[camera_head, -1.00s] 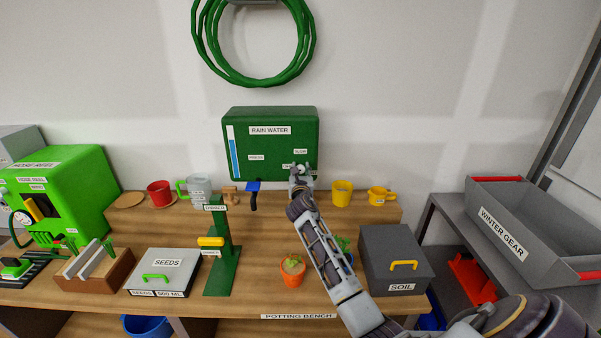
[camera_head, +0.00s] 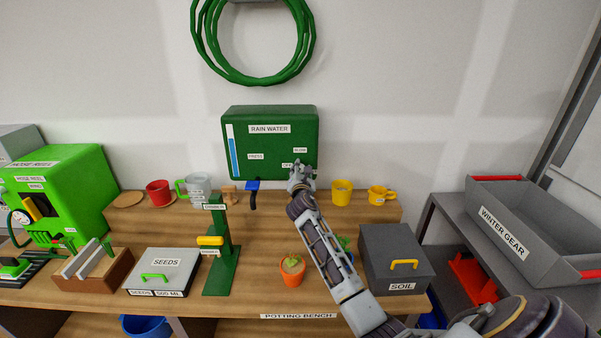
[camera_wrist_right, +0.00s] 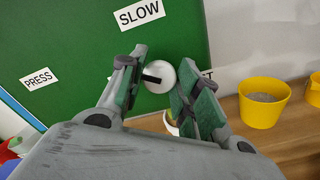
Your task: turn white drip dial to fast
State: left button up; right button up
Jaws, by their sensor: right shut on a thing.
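The green rain water tank (camera_head: 270,143) stands on the shelf against the wall, with labels reading PRESS and SLOW on its front. The white drip dial (camera_wrist_right: 160,77) shows between my right gripper's fingers in the right wrist view, with a dark bar across its face. My right gripper (camera_head: 301,168) is at the tank's lower right front, and it also shows in the right wrist view (camera_wrist_right: 156,85) with its fingers either side of the dial, shut on it. The fingers partly cover a label at the dial's right. In the head view the gripper hides the dial. My left gripper is not in view.
Yellow cups (camera_head: 342,192) stand on the shelf right of the gripper. A blue tap lever (camera_head: 253,186) is to its left. A potted plant (camera_head: 292,270) and the grey SOIL box (camera_head: 395,262) are on the bench below my right arm.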

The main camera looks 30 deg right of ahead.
jog(key=m+b, duration=0.1)
jog(key=m, duration=0.2)
jog(key=shift+d+f+m, duration=0.1)
jog(key=shift+m, duration=0.2)
jog(key=m+b, duration=0.1)
jog(key=m, duration=0.2)
jog(key=shift+f+m, duration=0.1)
jog(key=shift+m, duration=0.2)
jog(key=m+b, duration=0.2)
jog(key=m, duration=0.1)
jog(key=shift+m, duration=0.4)
jog(key=m+b, duration=0.1)
jog(key=m, duration=0.2)
jog(key=shift+f+b, duration=0.15)
jog(key=shift+b, duration=0.2)
jog(key=m+b, duration=0.1)
jog(key=m, duration=0.3)
jog(key=m+b, duration=0.1)
jog(key=m, duration=0.2)
jog(key=shift+f+m+b, duration=0.15)
jog(key=shift+m+b, duration=0.25)
jog(key=shift+m, duration=0.8)
jog(key=shift+m+b, duration=0.45)
jog(key=shift+m, duration=0.75)
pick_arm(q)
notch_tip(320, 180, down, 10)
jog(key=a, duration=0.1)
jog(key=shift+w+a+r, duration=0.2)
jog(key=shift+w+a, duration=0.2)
